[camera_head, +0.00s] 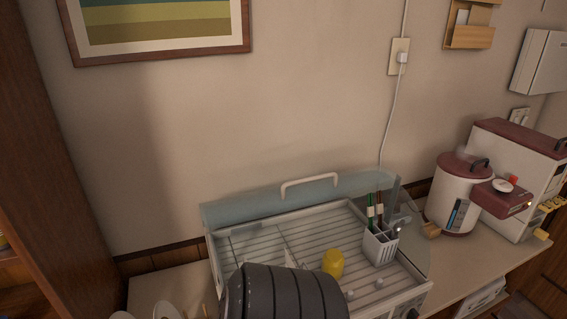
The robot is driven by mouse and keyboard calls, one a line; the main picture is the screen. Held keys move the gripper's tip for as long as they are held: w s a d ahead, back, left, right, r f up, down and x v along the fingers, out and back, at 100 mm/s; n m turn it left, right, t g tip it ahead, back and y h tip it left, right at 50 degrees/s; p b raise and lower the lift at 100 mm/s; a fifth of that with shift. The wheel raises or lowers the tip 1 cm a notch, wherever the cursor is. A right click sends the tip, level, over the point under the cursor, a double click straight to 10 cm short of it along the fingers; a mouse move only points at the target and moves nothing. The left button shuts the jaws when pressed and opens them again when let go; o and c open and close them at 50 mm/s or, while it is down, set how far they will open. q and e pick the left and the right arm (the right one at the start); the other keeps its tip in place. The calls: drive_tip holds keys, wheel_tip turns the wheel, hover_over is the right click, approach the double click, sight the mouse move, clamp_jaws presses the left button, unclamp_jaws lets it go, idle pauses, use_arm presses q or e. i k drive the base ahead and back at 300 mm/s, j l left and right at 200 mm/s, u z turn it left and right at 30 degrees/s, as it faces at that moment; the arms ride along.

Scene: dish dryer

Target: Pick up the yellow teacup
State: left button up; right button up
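The yellow teacup (333,263) sits on the slatted rack inside the dish dryer (250,234), right of the middle. Its lower left part is close to a dark grey ribbed cylinder in the foreground, which covers the front left of the rack and looks like part of my own arm. No gripper fingers show in the head view, so I cannot see where either gripper is relative to the cup.
A white utensil holder (379,248) with chopsticks and cutlery stands right of the cup. The dryer's bluish lid (250,207) is raised behind. A maroon-and-white pot (458,195) and appliance (520,175) stand at the right. White dishes (167,311) show at the lower left.

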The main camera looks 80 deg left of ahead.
sight(333, 260)
drive_tip(key=u, duration=2.1)
